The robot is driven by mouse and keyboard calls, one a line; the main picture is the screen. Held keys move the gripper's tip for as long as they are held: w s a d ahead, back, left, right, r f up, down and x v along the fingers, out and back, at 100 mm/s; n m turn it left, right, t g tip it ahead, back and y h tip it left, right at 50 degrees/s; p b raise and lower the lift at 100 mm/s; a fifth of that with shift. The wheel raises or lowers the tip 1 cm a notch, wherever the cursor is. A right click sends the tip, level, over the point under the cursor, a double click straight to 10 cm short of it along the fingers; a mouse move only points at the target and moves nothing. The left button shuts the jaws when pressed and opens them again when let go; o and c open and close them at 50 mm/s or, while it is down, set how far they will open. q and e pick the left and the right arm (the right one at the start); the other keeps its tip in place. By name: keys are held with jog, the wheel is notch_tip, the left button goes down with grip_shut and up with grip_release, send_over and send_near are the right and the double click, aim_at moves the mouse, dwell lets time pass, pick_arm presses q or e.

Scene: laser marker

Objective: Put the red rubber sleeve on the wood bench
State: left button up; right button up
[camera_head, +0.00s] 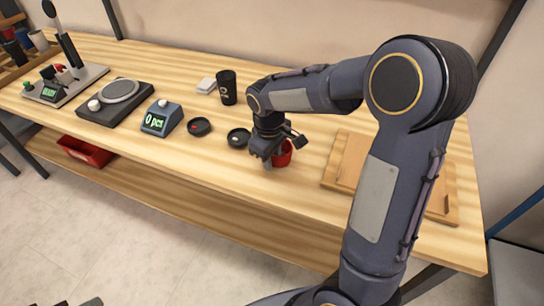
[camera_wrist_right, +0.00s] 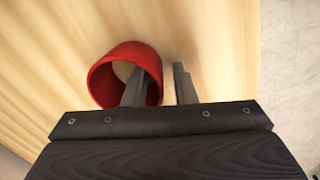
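The red rubber sleeve (camera_head: 284,156) is at the middle of the wood bench (camera_head: 232,177), partly hidden by my right gripper (camera_head: 275,157). The right wrist view shows the sleeve (camera_wrist_right: 104,82) as a red ring with its opening toward the camera and a tan patch inside. My right gripper (camera_wrist_right: 160,88) straddles its wall: one finger is inside the opening, the other outside to the right. The fingers are apart, with a visible gap between the wall and the outer finger. Whether the sleeve's underside touches the bench is hidden. My left gripper is not in view.
A wooden board (camera_head: 346,162) lies right of the sleeve, partly behind my arm. Two small black dishes (camera_head: 199,127) (camera_head: 238,138) and a black cup (camera_head: 227,88) stand to the left. A counter reading 0 pcs (camera_head: 160,118) and a scale (camera_head: 115,101) are farther left. The front edge is clear.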

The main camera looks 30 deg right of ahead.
notch_tip(320, 180, up, 12)
jog(key=p, duration=0.2)
jog(key=s+a+f+m+t+y, duration=0.1)
jog(key=s+a+m+t+y, duration=0.1)
jog(key=s, duration=0.8)
jog(key=s+a+f+m+t+y, duration=0.1)
jog(key=s+m, duration=0.4)
jog(key=s, duration=0.5)
jog(key=shift+s+a+f+t+y, duration=0.2)
jog(key=shift+s+a+t+y, duration=0.15)
jog(key=shift+a+t+y, duration=0.6)
jog(key=shift+d, duration=0.2)
notch_tip(320, 180, up, 8)
jog(key=p, duration=0.7)
jog(key=shift+p, duration=0.3)
